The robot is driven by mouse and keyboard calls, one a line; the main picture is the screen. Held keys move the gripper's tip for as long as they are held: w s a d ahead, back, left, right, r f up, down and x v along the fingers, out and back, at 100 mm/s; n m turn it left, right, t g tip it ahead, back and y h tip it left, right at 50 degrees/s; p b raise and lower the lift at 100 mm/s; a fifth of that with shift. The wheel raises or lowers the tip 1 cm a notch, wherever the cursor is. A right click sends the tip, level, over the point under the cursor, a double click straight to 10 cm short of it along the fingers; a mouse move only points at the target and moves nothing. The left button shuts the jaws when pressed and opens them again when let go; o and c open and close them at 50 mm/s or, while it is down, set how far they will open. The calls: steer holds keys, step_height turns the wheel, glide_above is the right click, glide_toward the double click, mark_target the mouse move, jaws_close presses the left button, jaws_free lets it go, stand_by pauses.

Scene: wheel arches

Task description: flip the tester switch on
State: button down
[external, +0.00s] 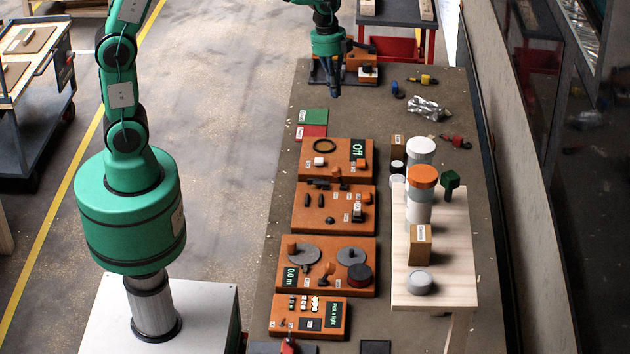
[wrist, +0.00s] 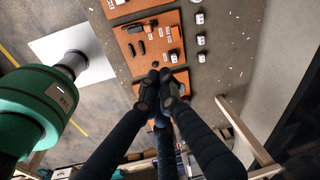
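An orange panel (external: 318,174) with a dark screen reading "Off" (external: 358,151) lies on the bench. It carries a black ring, a small white block and a small orange part beside a white label. The label is too small to read, so I cannot tell for sure that this is the tester or which part is its switch. My gripper (external: 334,92) points down above the far end of the bench, beyond this panel and apart from it. In the wrist view my gripper's dark fingertips (wrist: 160,76) are together with nothing visible between them.
More orange panels stand nearer in a row, including one with grey discs (external: 353,256). A raised wooden shelf (external: 440,292) with jars and boxes is on the right. Green and red mats (external: 312,117), loose clips and crumpled foil (external: 428,107) lie on the bench. A wall borders the right.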

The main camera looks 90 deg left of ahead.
steer(key=w+a+f+m, duration=0.3)
steer(key=w+a+f, duration=0.2)
steer(key=a+f, duration=0.3)
steer(key=m+g+h, duration=0.1)
steer(key=m, duration=0.2)
glide_above(358, 164)
steer(key=a, duration=0.4)
step_height(358, 164, down, 9)
steer(key=shift+d+f, duration=0.15)
steer(key=shift+d, duration=0.1)
steer(key=shift+f, duration=0.15)
steer(key=d+f, duration=0.1)
steer(key=f, duration=0.3)
steer(key=d+f+b, duration=0.1)
steer(key=f, duration=0.4)
steer(key=d+f, duration=0.1)
steer(key=f, duration=0.3)
steer(key=shift+f, duration=0.2)
